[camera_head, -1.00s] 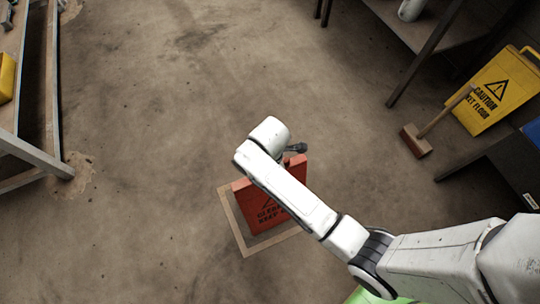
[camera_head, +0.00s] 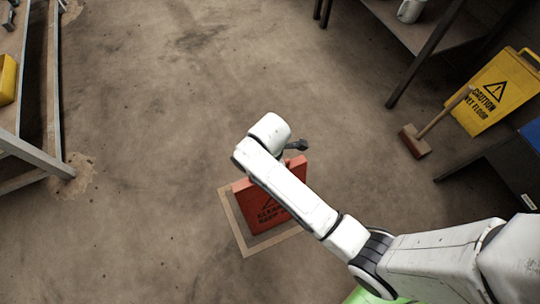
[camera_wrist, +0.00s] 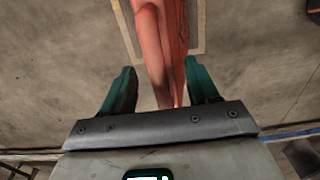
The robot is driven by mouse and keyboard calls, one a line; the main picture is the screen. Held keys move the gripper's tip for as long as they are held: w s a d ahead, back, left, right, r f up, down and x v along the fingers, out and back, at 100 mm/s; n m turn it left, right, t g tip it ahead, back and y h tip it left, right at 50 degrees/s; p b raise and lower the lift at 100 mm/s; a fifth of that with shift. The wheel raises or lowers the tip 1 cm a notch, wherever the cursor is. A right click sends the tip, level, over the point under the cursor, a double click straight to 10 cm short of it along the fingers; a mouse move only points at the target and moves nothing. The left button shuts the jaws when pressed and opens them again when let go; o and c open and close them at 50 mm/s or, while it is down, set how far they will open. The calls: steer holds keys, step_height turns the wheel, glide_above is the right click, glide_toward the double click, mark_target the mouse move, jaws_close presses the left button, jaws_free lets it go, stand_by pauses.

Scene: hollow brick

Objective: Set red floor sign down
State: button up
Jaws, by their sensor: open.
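The red floor sign (camera_head: 258,208) stands upright on the floor inside a tan square outline (camera_head: 229,222), partly hidden behind my arm in the head view. In the wrist view the red sign (camera_wrist: 162,50) runs down between the two green fingers of my gripper (camera_wrist: 161,92). The fingers are apart, with a gap to the sign on each side. In the head view my gripper is mostly hidden by my own wrist, just above the sign. The tan outline also shows in the wrist view (camera_wrist: 128,35).
A yellow caution sign (camera_head: 492,92) leans at the right beside a wooden-handled brush (camera_head: 416,143). A bench (camera_head: 425,30) stands at the upper right, and a rack (camera_head: 35,155) with a yellow item stands at the left. The middle floor is clear.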

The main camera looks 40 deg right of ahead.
step_height(320, 180, up, 10)
steer(key=p, duration=0.3)
steer(key=shift+f, duration=0.15)
steer(key=s+d+r+m, duration=0.1)
steer(key=s+d+m, duration=0.1)
steer(key=s+m, duration=0.5)
steer(key=s+d+r+m+t, duration=0.1)
steer(key=s+d+r+m, duration=0.1)
steer(key=s+m, duration=0.5)
steer(key=shift+s+d+r+m, duration=0.2)
steer(key=shift+s+d+m, duration=0.25)
steer(key=shift+s, duration=0.35)
